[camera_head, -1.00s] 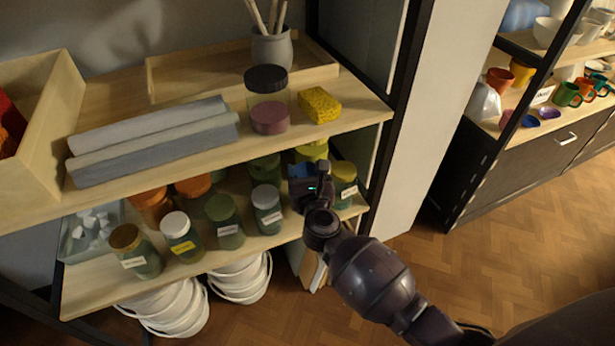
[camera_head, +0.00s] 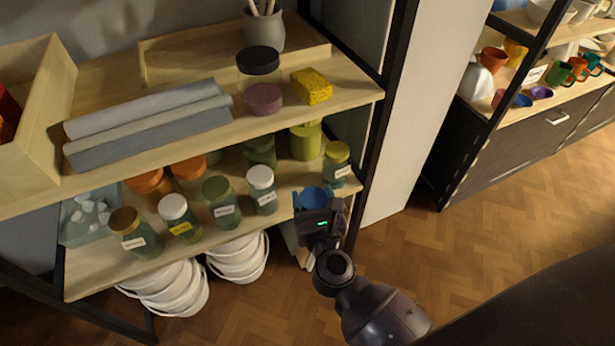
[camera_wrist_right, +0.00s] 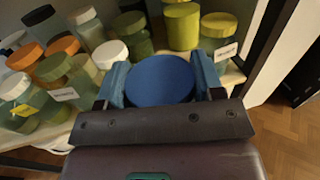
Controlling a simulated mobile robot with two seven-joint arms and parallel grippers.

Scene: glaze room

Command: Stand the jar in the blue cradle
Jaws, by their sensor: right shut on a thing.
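My right gripper (camera_head: 317,205) is shut on a jar with a round blue lid (camera_head: 313,196), at the front edge of the lower shelf near its right end. In the right wrist view the blue lid (camera_wrist_right: 160,80) sits between the two fingers of the gripper (camera_wrist_right: 162,85). The jar's body is hidden below the lid and behind the gripper. I cannot make out a blue cradle in either view. My left gripper is not in view.
Open floor (camera_head: 470,250) lies right.

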